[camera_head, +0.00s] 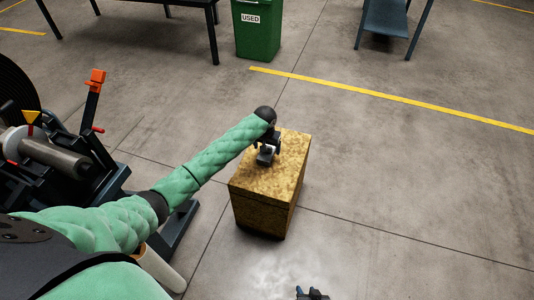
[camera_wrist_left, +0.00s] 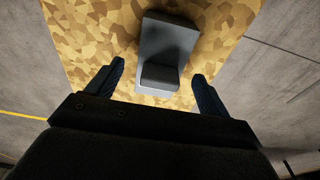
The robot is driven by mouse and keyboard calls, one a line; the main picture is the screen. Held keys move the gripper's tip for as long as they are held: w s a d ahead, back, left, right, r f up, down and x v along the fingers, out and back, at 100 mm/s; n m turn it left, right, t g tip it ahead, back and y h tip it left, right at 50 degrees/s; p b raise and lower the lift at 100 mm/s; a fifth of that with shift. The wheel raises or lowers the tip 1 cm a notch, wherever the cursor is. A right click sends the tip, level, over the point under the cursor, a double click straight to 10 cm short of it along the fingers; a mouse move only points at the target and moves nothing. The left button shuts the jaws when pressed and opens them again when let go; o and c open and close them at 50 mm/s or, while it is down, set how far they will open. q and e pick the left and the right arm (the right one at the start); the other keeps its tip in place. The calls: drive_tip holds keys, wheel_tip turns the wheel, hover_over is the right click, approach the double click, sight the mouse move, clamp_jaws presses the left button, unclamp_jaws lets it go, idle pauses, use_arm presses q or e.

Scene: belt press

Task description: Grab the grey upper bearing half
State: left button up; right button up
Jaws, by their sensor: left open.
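The grey upper bearing half (camera_wrist_left: 168,45) lies on top of a yellow-brown box (camera_head: 288,150). In the left wrist view it is a grey block with a raised step, lying between and a little beyond my two fingers. My left gripper (camera_wrist_left: 158,80) is open, with a finger on each side of the grey part and a gap to each. In the head view my left gripper (camera_head: 266,157) hangs over the box top and hides most of the part. Part of my right gripper (camera_head: 312,294) shows at the bottom edge.
A machine with a roller (camera_head: 55,155) and an orange-handled lever (camera_head: 94,95) stands left of the box. A green bin marked USED (camera_head: 258,30) stands at the back. The floor right of the box is clear, with a yellow line (camera_head: 400,98) across it.

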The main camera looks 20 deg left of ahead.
use_arm(q)
drive_tip(key=shift+w+f, duration=0.1)
drive_tip(key=shift+f, duration=0.7)
drive_tip(key=c, duration=1.5)
drive_tip(key=shift+r, duration=0.1)
drive_tip(key=shift+r, duration=0.55)
wheel_tip(320, 180, up, 3)
drive_tip(key=shift+w+f, duration=0.1)
drive_tip(key=d+r, duration=0.2)
drive_tip(key=d, duration=0.2)
drive_tip(key=d+r, duration=0.2)
drive_tip(key=d, duration=0.1)
drive_tip(key=d+r, duration=0.3)
drive_tip(key=d, duration=0.1)
drive_tip(key=shift+s+d, duration=0.3)
drive_tip(key=shift+d, duration=0.05)
